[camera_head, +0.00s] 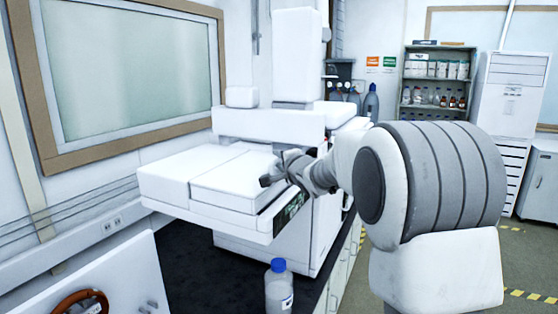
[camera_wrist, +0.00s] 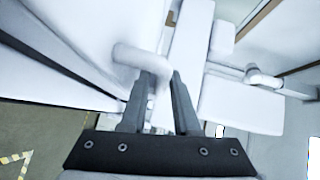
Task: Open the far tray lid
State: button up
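In the head view a white instrument carries a tray with two flat white lids side by side, a left lid (camera_head: 178,178) and a right lid (camera_head: 235,180). Both look down and flat. I cannot tell for sure which one is the far lid. My gripper (camera_head: 268,181) is at the right edge of the right lid. In the wrist view my gripper (camera_wrist: 163,76) has its two dark fingers apart, with a bent white handle (camera_wrist: 138,60) reaching in between the fingertips. I cannot tell whether the fingers press on it. The fingertips are small and unclear in the head view.
The white instrument body (camera_head: 300,240) stands on a dark bench (camera_head: 205,275). A blue-capped bottle (camera_head: 278,290) stands on the bench in front. A white upper housing (camera_head: 268,124) rises behind the lids. A wall window (camera_head: 130,75) is behind on the left.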

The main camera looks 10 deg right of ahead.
grip_shut()
dwell(1.5)
